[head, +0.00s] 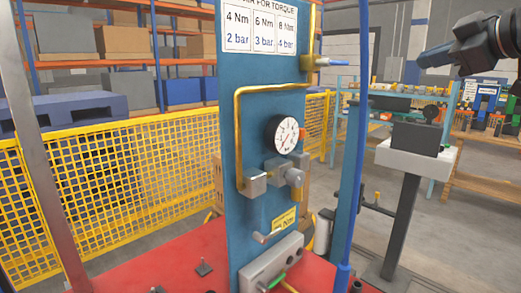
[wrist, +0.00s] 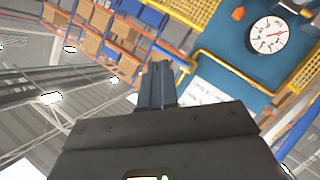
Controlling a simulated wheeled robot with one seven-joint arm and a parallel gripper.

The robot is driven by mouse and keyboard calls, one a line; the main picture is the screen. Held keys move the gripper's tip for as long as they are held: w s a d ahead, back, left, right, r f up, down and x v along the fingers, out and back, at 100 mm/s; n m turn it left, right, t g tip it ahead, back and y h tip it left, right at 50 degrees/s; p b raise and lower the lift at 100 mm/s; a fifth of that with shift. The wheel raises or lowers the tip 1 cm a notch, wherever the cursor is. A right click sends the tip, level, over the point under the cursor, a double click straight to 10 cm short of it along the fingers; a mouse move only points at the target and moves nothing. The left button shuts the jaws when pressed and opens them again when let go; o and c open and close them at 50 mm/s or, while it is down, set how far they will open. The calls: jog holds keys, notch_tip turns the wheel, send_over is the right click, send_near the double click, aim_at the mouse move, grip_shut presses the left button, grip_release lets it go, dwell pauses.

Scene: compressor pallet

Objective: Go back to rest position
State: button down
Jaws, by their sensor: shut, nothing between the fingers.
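My gripper (head: 436,56) is at the upper right of the head view, pointing left, to the right of the blue panel and apart from it. In the wrist view my gripper's two dark fingers (wrist: 160,85) lie close together, shut and empty. The blue panel (head: 255,120) stands upright in the middle of the head view. It bears a round white gauge (head: 282,134), a torque chart (head: 260,27), yellow piping and grey valve fittings (head: 286,173). The gauge also shows at the upper right of the wrist view (wrist: 268,35).
A red pallet deck (head: 190,262) lies below the panel. A blue post and hose (head: 350,150) stand right of it. A yellow mesh fence (head: 110,170) and shelves are behind. A vise on a stand (head: 414,155) is at right. Open air surrounds my gripper.

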jog(key=s+a+f+m+t+h, duration=0.1)
jog(key=s+a+f+m, duration=0.15)
jog(key=f, duration=0.75)
jog(key=s+a+f+m, duration=0.2)
jog(key=f+m, duration=0.1)
jog(key=f, duration=0.8)
jog(key=s+a+f+m+t+h, duration=0.1)
jog(key=s+a+f+m, duration=0.15)
jog(key=f, duration=0.75)
jog(key=s+a+f+m+h, duration=0.1)
jog(key=s+f+m, duration=0.1)
jog(key=s+f, duration=0.5)
jog(key=s+a+f+m+h, duration=0.1)
jog(key=s+a+f+m, duration=0.1)
jog(key=s+f, duration=0.55)
jog(key=s+r, duration=0.2)
jog(key=s, duration=1.4)
jog(key=s+r+g, duration=0.1)
jog(key=s+r, duration=0.1)
jog(key=s, duration=1.4)
jog(key=shift+a+h, duration=0.3)
jog(key=shift+h, duration=0.1)
